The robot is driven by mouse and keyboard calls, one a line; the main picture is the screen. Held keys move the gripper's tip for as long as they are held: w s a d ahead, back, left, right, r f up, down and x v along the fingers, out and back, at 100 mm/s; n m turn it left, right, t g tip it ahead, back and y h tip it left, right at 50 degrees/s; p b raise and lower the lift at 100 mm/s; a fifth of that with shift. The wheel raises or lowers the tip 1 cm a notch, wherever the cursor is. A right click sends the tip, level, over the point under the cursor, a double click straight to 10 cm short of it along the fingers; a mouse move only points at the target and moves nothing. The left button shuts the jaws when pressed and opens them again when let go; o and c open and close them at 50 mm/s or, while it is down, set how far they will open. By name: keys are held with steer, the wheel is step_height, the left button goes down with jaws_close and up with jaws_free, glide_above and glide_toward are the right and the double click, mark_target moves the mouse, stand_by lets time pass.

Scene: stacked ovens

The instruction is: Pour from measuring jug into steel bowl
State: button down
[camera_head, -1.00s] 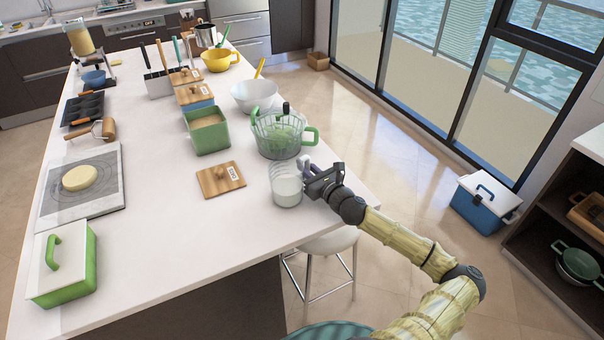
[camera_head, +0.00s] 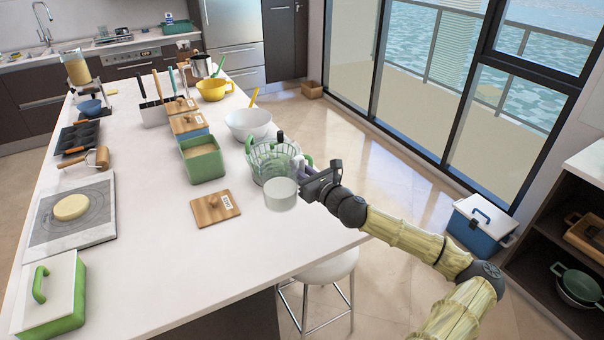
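My gripper (camera_head: 302,178) is at the right edge of the island, shut on the clear measuring jug (camera_head: 281,197). The jug holds white contents, and it hangs in front of the green basket, seemingly raised off the counter. Its tilt is hard to tell; it looks roughly upright. The gripper's fingers are partly hidden at the jug's right side. A pale, whitish bowl (camera_head: 247,127) with a yellow-handled utensil stands behind the basket; it may be the steel bowl, but I cannot tell its material.
The green basket (camera_head: 262,166) stands between the jug and the pale bowl. A wooden board (camera_head: 213,209) and green tin (camera_head: 203,168) are to the left. A steel pot (camera_head: 201,66) and yellow bowl (camera_head: 213,91) are farther back. The near middle of the counter (camera_head: 180,265) is clear.

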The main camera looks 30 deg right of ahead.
stand_by(0.3)
steer(key=d+r+m+h+p, duration=0.5)
steer(key=h+p, duration=0.4)
steer(key=p, duration=0.3)
steer(key=shift+s+d+m, duration=0.25)
steer(key=shift+d+m, duration=0.25)
steer(key=shift+d, duration=0.05)
